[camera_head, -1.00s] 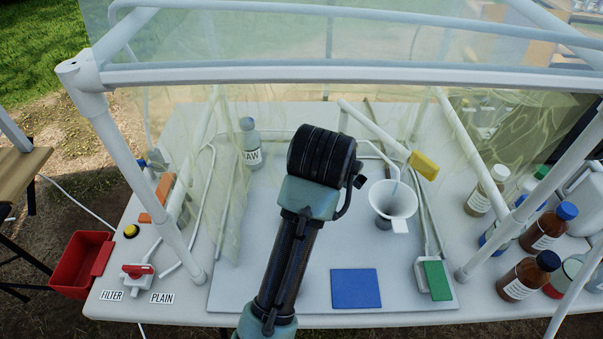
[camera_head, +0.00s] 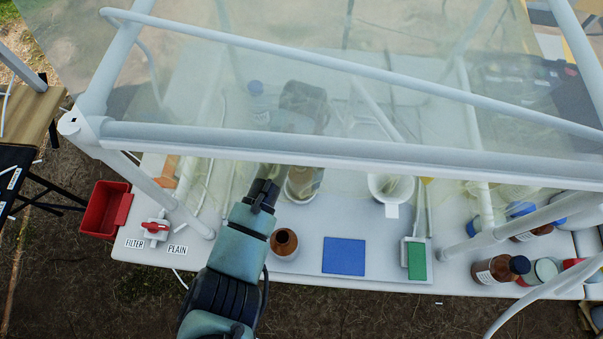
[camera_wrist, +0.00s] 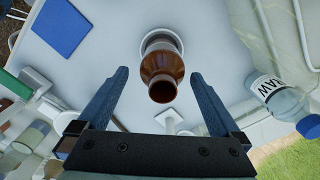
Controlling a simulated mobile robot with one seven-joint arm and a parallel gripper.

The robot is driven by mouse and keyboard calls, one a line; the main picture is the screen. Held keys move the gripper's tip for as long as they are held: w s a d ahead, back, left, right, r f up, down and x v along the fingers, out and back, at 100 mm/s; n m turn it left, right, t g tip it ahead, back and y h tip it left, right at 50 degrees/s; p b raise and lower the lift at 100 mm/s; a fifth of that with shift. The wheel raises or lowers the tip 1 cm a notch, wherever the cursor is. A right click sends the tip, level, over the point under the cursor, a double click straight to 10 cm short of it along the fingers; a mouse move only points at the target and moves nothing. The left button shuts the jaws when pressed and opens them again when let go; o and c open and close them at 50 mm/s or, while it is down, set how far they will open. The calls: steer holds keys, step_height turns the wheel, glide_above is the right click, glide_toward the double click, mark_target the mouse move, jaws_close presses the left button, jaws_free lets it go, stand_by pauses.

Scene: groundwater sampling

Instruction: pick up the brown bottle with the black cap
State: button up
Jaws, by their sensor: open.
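The brown bottle (camera_head: 494,269) with the black cap (camera_head: 519,264) and a white label stands at the table's right front in the head view. It is not visible in the wrist view. In the wrist view my gripper (camera_wrist: 160,76) is open, its two blue fingers apart. An uncapped brown bottle (camera_wrist: 162,72) with a white ring around its base shows between and beyond the fingers; I cannot tell whether they touch it. In the head view my gripper's fingers are hidden by my arm and the hazy clear sheet. My gripper is well left of the capped bottle.
An open brown bottle (camera_head: 285,243) stands beside the blue mat (camera_head: 344,256). A white funnel (camera_head: 391,188) and green block (camera_head: 416,262) lie between my arm and the capped bottle. White frame pipes (camera_head: 545,215) and a clear sheet stand over the table. A red bin (camera_head: 104,210) is left.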

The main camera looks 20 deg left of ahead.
steer(key=shift+a+f, duration=0.2)
steer(key=shift+f, duration=3.4)
steer(key=shift+c, duration=0.2)
jaws_close()
